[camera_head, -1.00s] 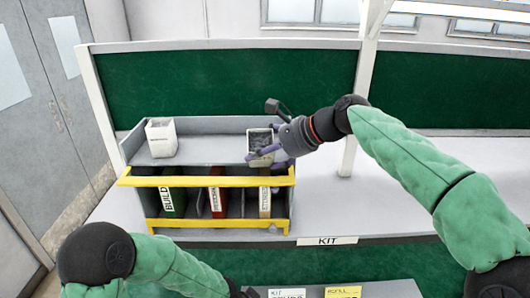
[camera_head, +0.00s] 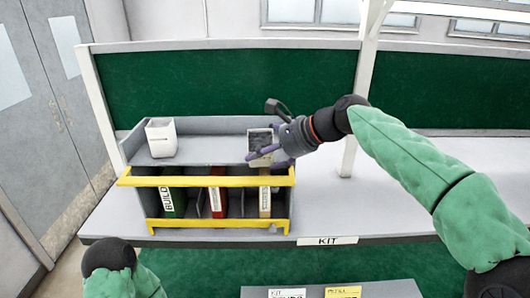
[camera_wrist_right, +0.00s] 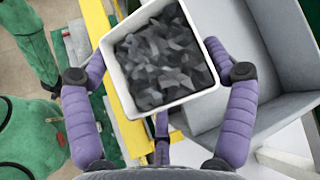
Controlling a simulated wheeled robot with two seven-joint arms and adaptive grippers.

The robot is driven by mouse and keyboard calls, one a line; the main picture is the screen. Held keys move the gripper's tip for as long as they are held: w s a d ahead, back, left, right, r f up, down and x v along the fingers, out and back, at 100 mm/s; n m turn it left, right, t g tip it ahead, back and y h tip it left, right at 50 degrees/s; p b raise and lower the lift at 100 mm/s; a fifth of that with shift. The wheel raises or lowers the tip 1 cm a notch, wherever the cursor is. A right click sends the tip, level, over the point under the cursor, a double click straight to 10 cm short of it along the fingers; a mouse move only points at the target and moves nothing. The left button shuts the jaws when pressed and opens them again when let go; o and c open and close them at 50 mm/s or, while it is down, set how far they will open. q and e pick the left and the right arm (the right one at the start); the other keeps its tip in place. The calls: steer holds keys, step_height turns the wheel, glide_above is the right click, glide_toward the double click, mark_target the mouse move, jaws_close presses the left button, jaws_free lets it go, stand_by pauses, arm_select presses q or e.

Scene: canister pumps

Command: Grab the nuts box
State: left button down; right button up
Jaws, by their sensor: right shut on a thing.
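The nuts box is a small white open box (camera_head: 261,142) filled with dark grey angular pieces, at the right end of the grey shelf top. In the right wrist view the same box (camera_wrist_right: 160,60) fills the space between the purple fingers. My right gripper (camera_head: 272,150) comes from the right and is shut on the box, with fingers on opposite sides. From these views I cannot tell whether the box touches the shelf. My left arm shows at the lower left of the head view, but its gripper is not visible.
Another white box (camera_head: 160,138) stands at the left of the shelf top (camera_head: 205,150). A yellow-railed rack (camera_head: 205,181) below holds several upright binders. The white table (camera_head: 330,205) is clear to the right. A white post (camera_head: 350,155) stands behind my right forearm.

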steer(key=shift+f, duration=0.2)
steer(key=shift+r, duration=0.3)
steer(key=s+r+b, duration=0.1)
steer(key=s+b, duration=0.1)
steer(key=s, duration=1.8)
steer(key=shift+b, duration=0.4)
steer(key=shift+r, duration=0.1)
steer(key=m+g+p, duration=0.3)
steer(key=g+p, duration=0.2)
steer(key=p, duration=0.8)
steer(key=shift+p, duration=0.35)
